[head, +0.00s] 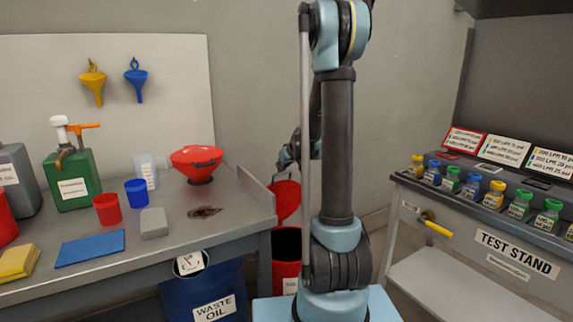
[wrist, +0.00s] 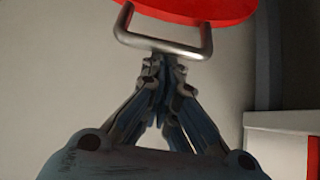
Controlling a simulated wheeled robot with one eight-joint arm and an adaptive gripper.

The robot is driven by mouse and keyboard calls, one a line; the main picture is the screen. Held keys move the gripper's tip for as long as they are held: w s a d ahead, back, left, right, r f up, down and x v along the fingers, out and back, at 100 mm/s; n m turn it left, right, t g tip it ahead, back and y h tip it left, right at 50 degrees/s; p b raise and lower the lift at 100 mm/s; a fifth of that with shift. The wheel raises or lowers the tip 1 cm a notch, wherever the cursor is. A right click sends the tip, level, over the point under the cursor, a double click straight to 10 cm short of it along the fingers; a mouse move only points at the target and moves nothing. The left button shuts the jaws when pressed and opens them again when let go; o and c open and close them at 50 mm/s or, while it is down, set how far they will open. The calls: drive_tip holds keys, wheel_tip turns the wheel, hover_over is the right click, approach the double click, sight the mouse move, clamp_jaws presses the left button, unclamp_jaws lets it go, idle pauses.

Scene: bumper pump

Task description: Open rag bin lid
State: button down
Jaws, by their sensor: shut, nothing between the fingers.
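The red rag bin (head: 285,262) stands on the floor between the workbench and my arm, partly hidden by my arm. Its dark opening shows, and its red lid (head: 287,200) is raised, tilted up above the rim. In the wrist view the lid (wrist: 200,8) is at the top, with a metal loop handle (wrist: 192,52) on it. My gripper (wrist: 161,62) is shut and empty, its fingertips at the handle's bar; I cannot tell whether they touch it. In the head view my gripper (head: 286,158) is small and partly hidden just above the lid.
The workbench (head: 235,212) with a red funnel (head: 197,160) and cups is left of the bin. A blue waste oil drum (head: 205,292) stands under it. The test stand (head: 500,245) is to the right. A wall is close behind the bin.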

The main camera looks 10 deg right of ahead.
drive_tip(key=shift+s+d+f, duration=0.2)
drive_tip(key=shift+s+d, duration=0.05)
drive_tip(key=shift+s, duration=0.35)
drive_tip(key=shift+s+d+f, duration=0.15)
drive_tip(key=shift+s+d, duration=0.05)
drive_tip(key=shift+s, duration=0.4)
